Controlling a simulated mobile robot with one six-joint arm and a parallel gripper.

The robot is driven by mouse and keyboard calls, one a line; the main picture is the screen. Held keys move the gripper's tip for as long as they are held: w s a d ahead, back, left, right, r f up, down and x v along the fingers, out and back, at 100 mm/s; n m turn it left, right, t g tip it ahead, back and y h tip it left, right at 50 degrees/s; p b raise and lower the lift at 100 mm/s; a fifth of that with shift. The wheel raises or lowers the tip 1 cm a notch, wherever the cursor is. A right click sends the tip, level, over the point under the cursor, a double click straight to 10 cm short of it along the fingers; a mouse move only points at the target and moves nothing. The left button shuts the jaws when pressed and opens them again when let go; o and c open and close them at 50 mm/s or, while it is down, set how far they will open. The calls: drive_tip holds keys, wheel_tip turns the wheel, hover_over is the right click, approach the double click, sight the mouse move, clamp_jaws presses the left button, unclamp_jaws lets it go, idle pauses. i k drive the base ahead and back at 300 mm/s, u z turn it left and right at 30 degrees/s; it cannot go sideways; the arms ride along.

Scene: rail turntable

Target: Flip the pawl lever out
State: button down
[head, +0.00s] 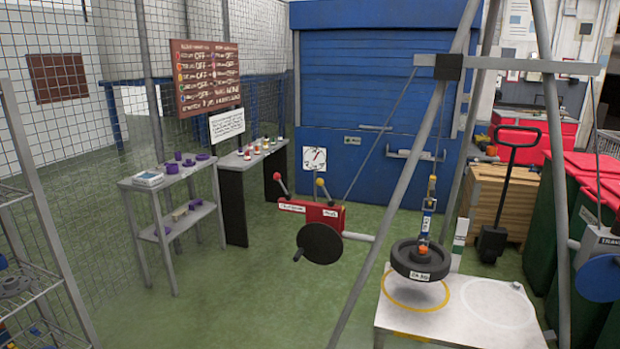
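A red winch box (325,215) is mounted beside a leg of the grey frame, near the middle of the view. Two levers rise from it: one with a red knob (277,177) leaning left, one with a yellow knob (320,182) near the right part of the box. Both carry white labels below that are too small to read, so I cannot tell which is the pawl lever. A black round disc (320,243) with a small handle sits on the front of the winch. My gripper is not in view.
A black weight (420,261) hangs from a blue hook block (428,205) over the yellow ring on a pale platform (470,330). Frame legs stand around it. A grey shelf table (140,184) stands left. Green floor (240,300) in front of the winch is clear.

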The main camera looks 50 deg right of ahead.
sight(320, 181)
drive_tip(key=u, duration=0.05)
drive_tip(key=i, duration=1)
drive_tip(key=z, duration=0.05)
